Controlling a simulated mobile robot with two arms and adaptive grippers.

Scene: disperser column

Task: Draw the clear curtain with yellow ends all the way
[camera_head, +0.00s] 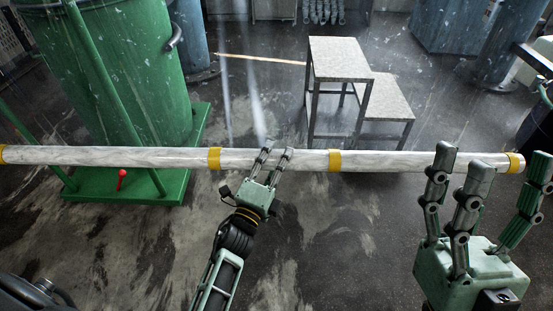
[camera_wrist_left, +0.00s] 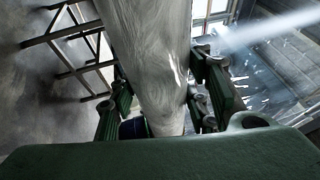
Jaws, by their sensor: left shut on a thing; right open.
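The clear curtain (camera_head: 120,156) shows as a long, wrinkled, whitish roll lying level across the head view. It has several yellow bands along it, with one at the far left and one at the right end (camera_head: 516,162). My left gripper (camera_head: 276,152) is shut on the roll between the two middle bands. In the left wrist view the clear roll (camera_wrist_left: 157,60) runs between the fingers of this gripper (camera_wrist_left: 162,80). My right gripper (camera_head: 498,163) is open, with its fingers up in front of the roll's right end. Whether it touches the roll cannot be told.
A large green vessel (camera_head: 120,70) on a green base (camera_head: 130,184) stands behind the roll at the left, with a red-knobbed lever (camera_head: 121,176). A grey step stool (camera_head: 340,58) stands beyond the roll. A blue container (camera_head: 450,25) is at the back right. Bare stained floor lies in front.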

